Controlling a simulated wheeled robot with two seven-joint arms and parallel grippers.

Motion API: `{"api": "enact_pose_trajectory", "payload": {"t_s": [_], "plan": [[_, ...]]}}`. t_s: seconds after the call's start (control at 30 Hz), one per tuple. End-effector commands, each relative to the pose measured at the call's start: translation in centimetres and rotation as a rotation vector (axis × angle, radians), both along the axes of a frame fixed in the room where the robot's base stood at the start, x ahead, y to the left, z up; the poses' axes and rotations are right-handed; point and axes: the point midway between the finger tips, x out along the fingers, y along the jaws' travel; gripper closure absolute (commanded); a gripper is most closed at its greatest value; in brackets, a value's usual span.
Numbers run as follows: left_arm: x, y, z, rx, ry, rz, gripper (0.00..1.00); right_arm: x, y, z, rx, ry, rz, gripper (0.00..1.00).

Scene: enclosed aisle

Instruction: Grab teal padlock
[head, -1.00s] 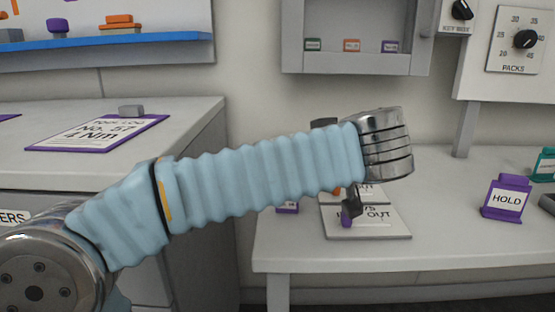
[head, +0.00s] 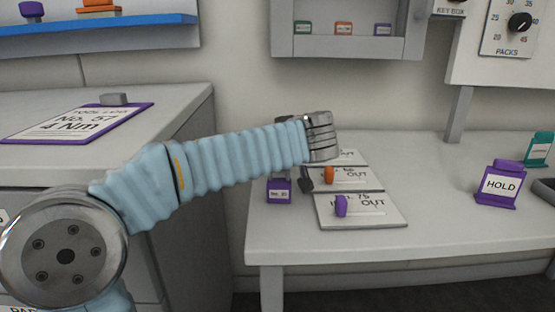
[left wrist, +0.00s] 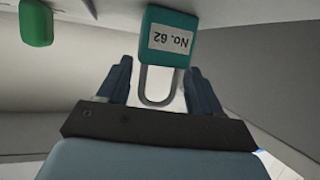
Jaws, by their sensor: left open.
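The teal padlock (left wrist: 170,38) shows in the left wrist view, with a white label reading No. 62, upside down in the picture. Its grey shackle (left wrist: 143,88) reaches down between the fingers of my left gripper (left wrist: 160,78). The gripper is open, with a gap on each side of the shackle. In the head view my left gripper (head: 306,180) is mostly hidden behind my wrist, above the far left part of the right-hand table. I cannot make out the teal padlock there. My right gripper is in neither view.
A purple padlock (head: 279,192) is on the right-hand table (head: 420,230), beside boards carrying an orange (head: 329,174) and a purple (head: 341,206) piece. A purple HOLD stand (head: 500,185) and a teal stand (head: 538,149) are at right. A green object (left wrist: 36,22) shows in the wrist view.

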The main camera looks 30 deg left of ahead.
Motion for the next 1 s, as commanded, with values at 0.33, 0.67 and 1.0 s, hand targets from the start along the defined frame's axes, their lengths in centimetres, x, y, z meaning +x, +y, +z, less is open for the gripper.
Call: {"api": "enact_pose_trajectory", "payload": {"t_s": [0.33, 0.67, 1.0], "plan": [[0.8, 0.91, -0.45, -0.001, -0.001, -0.001, 0.35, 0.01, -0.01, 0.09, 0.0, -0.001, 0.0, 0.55], [0.78, 0.87, -0.44, -0.001, -0.001, -0.001, 0.84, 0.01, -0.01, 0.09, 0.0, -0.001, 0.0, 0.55], [0.79, 0.87, -0.18, 0.0, -0.002, -0.001, 0.93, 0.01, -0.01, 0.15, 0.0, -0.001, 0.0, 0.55]]}}
